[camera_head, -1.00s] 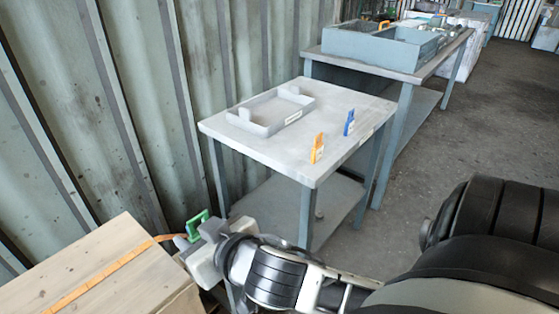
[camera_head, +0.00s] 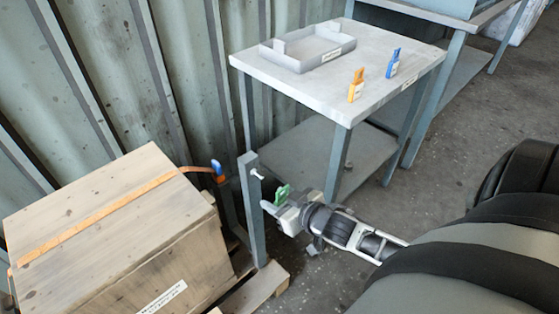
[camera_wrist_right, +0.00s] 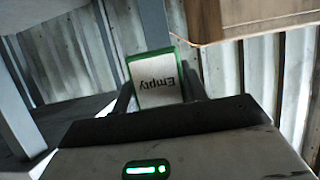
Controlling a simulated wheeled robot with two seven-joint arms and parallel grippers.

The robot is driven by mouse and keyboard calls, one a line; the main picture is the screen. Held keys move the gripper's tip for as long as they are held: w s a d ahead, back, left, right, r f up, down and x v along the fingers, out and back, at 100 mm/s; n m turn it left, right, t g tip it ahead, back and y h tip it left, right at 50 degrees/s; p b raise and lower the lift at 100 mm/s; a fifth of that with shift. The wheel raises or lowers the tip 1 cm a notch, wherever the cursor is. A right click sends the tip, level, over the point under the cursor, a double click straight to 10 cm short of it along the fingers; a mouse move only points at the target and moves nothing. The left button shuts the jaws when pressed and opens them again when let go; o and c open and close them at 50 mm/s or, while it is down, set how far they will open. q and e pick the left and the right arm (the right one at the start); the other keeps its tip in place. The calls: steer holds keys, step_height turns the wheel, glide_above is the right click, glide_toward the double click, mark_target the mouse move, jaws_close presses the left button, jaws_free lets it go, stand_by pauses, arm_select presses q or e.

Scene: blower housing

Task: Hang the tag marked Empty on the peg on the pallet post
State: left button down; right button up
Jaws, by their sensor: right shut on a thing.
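The green tag (camera_head: 282,194) is held in my right gripper (camera_head: 275,205), which is shut on it. In the right wrist view the tag (camera_wrist_right: 155,80) shows a white face reading "Empty", upside down in the picture, with a green rim. The grey pallet post (camera_head: 253,205) stands just left of the gripper in the head view. A small light peg (camera_head: 257,174) sticks out near its top. The tag is to the right of the peg and a little lower, apart from it. My left gripper is not in view.
A wooden crate (camera_head: 120,210) with an orange strap stands on the pallet (camera_head: 262,285), left of the post. A grey table (camera_head: 300,86) behind holds a grey tray (camera_head: 305,62), an orange tag (camera_head: 356,86) and a blue tag (camera_head: 393,64).

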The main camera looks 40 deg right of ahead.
mark_target(254, 184)
steer(key=w+b, duration=0.2)
steer(key=w, duration=0.1)
steer(key=shift+w+a+f, duration=0.15)
steer(key=shift+w+f, duration=0.05)
steer(key=shift+w, duration=0.1)
steer(key=shift+w+a+f+b, duration=0.1)
steer(key=shift+w+f+b, duration=0.1)
steer(key=shift+w+b, duration=1.3)
steer(key=shift+w+f, duration=0.1)
steer(key=shift+w, duration=0.65)
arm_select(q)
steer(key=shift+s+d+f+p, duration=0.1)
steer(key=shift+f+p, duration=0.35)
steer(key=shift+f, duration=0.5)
arm_select(e)
steer(key=shift+w+a+f, duration=0.1)
steer(key=shift+w, duration=0.05)
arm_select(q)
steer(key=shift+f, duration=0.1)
arm_select(e)
steer(key=o, duration=1)
steer(key=shift+o, duration=0.2)
